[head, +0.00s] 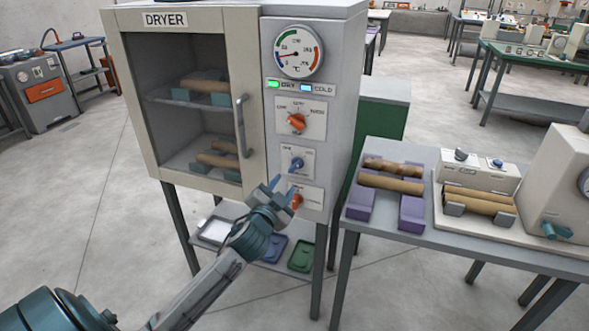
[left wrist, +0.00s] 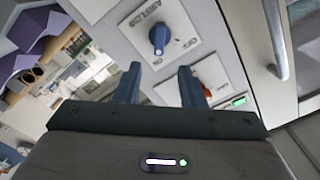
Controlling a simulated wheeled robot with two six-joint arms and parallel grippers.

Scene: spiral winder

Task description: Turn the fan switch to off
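The dryer's front panel (head: 268,172) carries several knobs in a column. A blue knob (head: 296,163) sits on a white plate; it also shows in the left wrist view (left wrist: 160,37), with airflow and off lettering beside it. Below it in the head view is an orange-red knob (head: 297,200), partly hidden by my gripper, its label unreadable. I cannot tell which one is the fan switch. My left gripper (head: 283,188) is open and empty, in front of the panel beside these knobs. The blue knob lies beyond its fingertips (left wrist: 159,70). My right gripper is not in view.
A larger orange knob (head: 297,121) and a round gauge (head: 299,52) sit higher on the panel. The dryer door (head: 255,100) is shut, its handle (head: 242,125) protruding left of the knobs. A table (head: 385,232) with tubes on purple supports stands at right.

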